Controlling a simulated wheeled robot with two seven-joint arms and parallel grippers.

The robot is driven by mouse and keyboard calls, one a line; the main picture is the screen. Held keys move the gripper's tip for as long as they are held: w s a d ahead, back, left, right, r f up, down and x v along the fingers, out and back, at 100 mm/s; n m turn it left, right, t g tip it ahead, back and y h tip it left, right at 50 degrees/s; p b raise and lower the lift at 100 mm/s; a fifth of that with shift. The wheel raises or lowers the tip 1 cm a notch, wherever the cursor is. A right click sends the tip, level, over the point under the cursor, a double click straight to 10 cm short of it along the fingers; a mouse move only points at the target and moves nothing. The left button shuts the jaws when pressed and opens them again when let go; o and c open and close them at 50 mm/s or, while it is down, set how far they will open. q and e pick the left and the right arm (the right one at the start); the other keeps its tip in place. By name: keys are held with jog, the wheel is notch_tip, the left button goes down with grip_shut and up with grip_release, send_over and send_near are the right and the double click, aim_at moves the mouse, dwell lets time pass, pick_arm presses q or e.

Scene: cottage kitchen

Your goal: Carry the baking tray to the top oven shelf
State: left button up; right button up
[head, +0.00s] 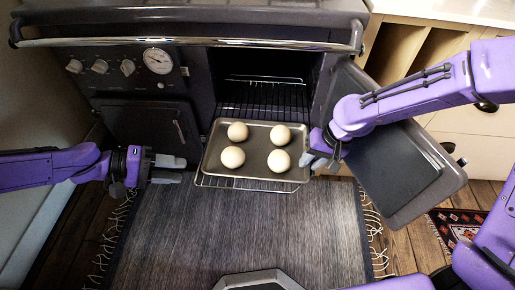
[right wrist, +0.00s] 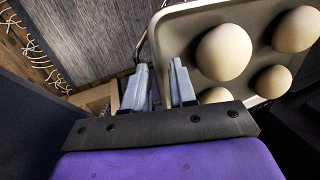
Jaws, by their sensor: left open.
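The grey baking tray (head: 215,165) holds several pale round buns (head: 237,132). It is level in front of the open oven, over a wire rack (head: 245,185) that sticks out of the oven mouth. My right gripper (head: 311,160) is at the tray's right edge. In the right wrist view its fingers (right wrist: 160,85) stand apart, with the tray (right wrist: 168,45) close beside the right-hand finger; I see no tray rim clamped between them. My left gripper (head: 178,170) is open and empty, a little left of the tray's left edge.
The oven cavity (head: 262,65) is dark, with wire shelf bars (head: 262,98) inside. The open oven door (head: 395,175) stands to the right, below my right arm. A grey fringed rug (head: 240,235) covers the floor in front. A closed small door (head: 150,135) is at left.

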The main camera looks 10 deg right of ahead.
jog(key=shift+s+d+f, duration=0.1)
jog(key=shift+s+f, duration=0.25)
jog(key=shift+f, duration=0.15)
jog(key=shift+c, duration=0.3)
jog(key=o, duration=0.6)
jog(key=shift+c, duration=0.7)
jog(key=shift+o, duration=1.2)
jog(key=v, duration=0.9)
jog(key=shift+w+a, duration=0.25)
jog(key=shift+w, duration=0.15)
